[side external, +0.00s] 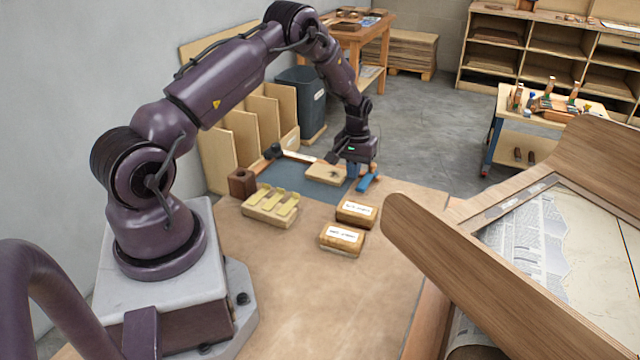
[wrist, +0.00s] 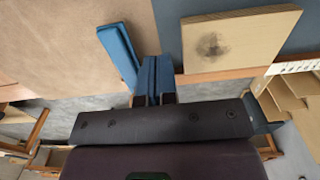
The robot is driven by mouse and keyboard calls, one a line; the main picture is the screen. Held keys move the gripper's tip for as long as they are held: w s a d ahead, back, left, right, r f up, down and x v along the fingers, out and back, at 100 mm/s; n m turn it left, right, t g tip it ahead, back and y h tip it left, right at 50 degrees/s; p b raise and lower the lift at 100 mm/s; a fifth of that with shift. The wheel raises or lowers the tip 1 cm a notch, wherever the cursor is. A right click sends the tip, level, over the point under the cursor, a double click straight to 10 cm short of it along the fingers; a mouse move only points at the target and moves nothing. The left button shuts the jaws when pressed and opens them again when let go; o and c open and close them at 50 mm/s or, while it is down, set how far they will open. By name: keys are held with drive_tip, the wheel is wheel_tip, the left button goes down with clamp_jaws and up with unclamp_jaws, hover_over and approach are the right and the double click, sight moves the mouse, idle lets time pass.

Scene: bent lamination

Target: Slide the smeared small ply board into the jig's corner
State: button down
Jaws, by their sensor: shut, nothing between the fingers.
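The small ply board (side external: 326,175) is pale and square-edged and lies flat on the blue-grey mat of the jig (side external: 310,188). In the wrist view the board (wrist: 255,32) shows a dark round smear near its left edge. My gripper (side external: 353,172) points down just right of the board in the side view. In the wrist view my blue fingertips (wrist: 154,62) are together and empty, left of the board with a small gap. The jig's wooden rail (wrist: 220,76) runs beside the board's near edge; whether they touch is unclear.
A blue bar (side external: 368,182) lies right of my gripper, also close in the wrist view (wrist: 120,52). Two labelled blocks (side external: 342,238) (side external: 356,212), a tray with yellowish strips (side external: 270,208) and a brown block (side external: 242,182) stand nearby.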

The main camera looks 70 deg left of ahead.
drive_tip(key=shift+f, duration=0.25)
drive_tip(key=shift+f, duration=0.5)
drive_tip(key=shift+f, duration=0.15)
drive_tip(key=shift+f, duration=0.25)
drive_tip(key=shift+r, duration=0.2)
idle(0.3)
drive_tip(key=shift+s+a, duration=4.6)
